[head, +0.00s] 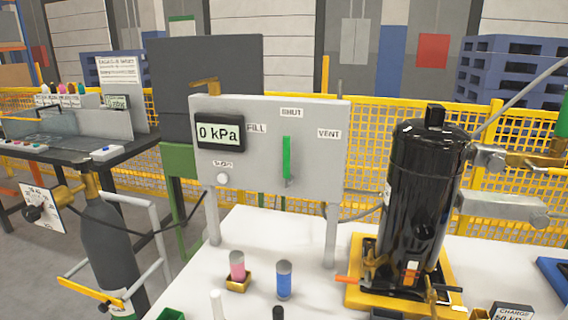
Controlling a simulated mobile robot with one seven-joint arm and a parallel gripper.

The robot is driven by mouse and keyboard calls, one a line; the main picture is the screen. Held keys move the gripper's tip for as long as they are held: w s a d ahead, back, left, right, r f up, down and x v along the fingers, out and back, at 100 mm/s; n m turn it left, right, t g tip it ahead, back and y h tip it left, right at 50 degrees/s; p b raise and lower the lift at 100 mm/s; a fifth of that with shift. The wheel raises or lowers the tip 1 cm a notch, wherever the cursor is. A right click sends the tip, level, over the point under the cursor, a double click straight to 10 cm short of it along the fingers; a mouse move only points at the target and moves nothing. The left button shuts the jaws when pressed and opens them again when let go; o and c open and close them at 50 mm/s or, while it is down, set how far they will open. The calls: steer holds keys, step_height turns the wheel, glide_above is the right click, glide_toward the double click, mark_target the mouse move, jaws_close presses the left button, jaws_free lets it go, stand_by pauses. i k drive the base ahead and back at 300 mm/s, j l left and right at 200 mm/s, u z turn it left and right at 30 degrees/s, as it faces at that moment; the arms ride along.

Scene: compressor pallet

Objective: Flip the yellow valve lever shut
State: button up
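A light grey panel (325,170) stands on legs at the white table, with labels FILL at left, SHUT at top and VENT at right. Between them a green lever (286,158) stands upright, its upper end toward SHUT. No yellow lever shows among these labels. A small mustard-yellow fitting (206,85) sits on the panel's top left edge; I cannot tell whether it is a lever. The panel's display (220,133) reads 0 kPa. A round white button (222,179) is below it. My gripper is not in view.
A black compressor (420,190) stands on a yellow base (360,300) at the right, with grey metal arms (505,207) beside it. A pink cylinder (237,265) and a blue cylinder (284,280) stand before the panel. A dark gas bottle (108,240) is at left.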

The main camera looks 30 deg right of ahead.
mark_target(528, 162)
steer(key=k+l+z, duration=0.2)
steer(key=k, duration=0.45)
steer(key=j+z, duration=0.1)
steer(key=z, duration=1.25)
steer(key=j+z, duration=0.3)
steer(key=k+j+z, duration=0.15)
steer(key=j+z, duration=0.15)
steer(key=i+j+z, duration=0.1)
steer(key=j, duration=0.15)
